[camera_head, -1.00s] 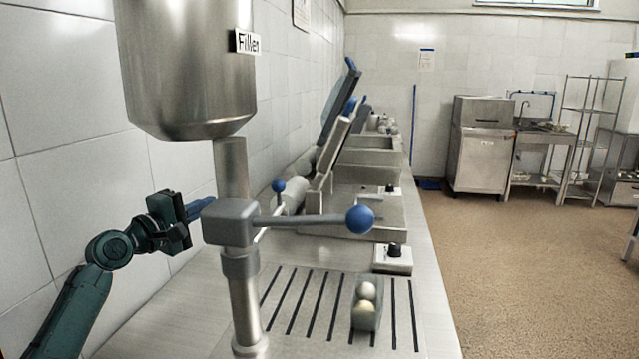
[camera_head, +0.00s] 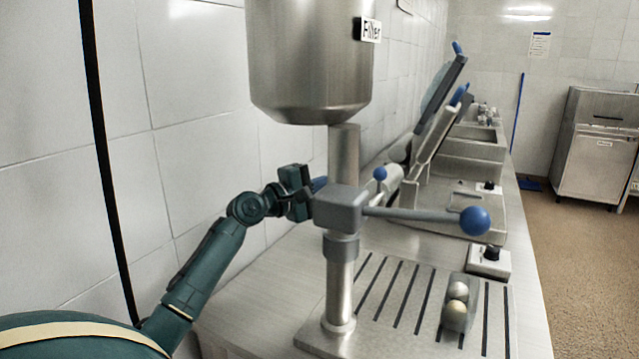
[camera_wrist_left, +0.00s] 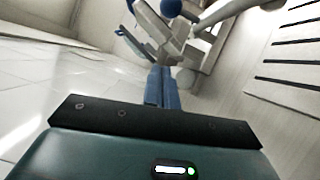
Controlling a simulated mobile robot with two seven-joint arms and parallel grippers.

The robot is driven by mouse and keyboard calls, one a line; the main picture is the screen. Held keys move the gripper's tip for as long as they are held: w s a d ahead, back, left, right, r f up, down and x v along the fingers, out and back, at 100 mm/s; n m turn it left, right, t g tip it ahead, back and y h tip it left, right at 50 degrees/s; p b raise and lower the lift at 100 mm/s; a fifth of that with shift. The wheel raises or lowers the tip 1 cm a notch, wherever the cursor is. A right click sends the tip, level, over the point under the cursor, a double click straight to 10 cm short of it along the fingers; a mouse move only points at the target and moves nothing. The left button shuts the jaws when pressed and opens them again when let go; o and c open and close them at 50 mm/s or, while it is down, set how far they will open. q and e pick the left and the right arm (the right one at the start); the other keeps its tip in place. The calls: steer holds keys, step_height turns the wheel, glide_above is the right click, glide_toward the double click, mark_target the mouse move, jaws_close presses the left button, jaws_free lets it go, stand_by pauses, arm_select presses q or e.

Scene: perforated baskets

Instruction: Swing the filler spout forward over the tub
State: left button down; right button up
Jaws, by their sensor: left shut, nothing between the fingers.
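The filler is a steel hopper (camera_head: 312,60) with a "Filler" label, above a vertical pipe (camera_head: 344,150) with a grey block (camera_head: 340,207) on it. A bar (camera_head: 415,214) runs from the block to the right and ends in a blue ball (camera_head: 474,221). I cannot tell which part is the spout. A small grey tub (camera_head: 456,316) with pale round items in it stands on the slotted tray. My left gripper (camera_head: 319,184) is left of and behind the block, its blue fingers partly hidden there. In the wrist view the fingers (camera_wrist_left: 160,87) are together and empty.
A smaller blue knob (camera_head: 379,173) on a thin rod is behind the block. Machines with raised lids stand farther along the counter. A tiled wall (camera_head: 190,170) is close on the left.

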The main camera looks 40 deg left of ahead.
arm_select(q)
steer(key=w+d+p, duration=0.2)
steer(key=w+d, duration=0.3)
steer(key=shift+r+p, duration=0.3)
steer(key=shift+r, duration=0.15)
arm_select(e)
steer(key=shift+s+d+r, duration=0.1)
steer(key=shift+d+r, duration=0.35)
arm_select(q)
steer(key=shift+w+d, duration=0.1)
steer(key=shift+d, duration=0.05)
arm_select(e)
steer(key=shift+a, duration=0.2)
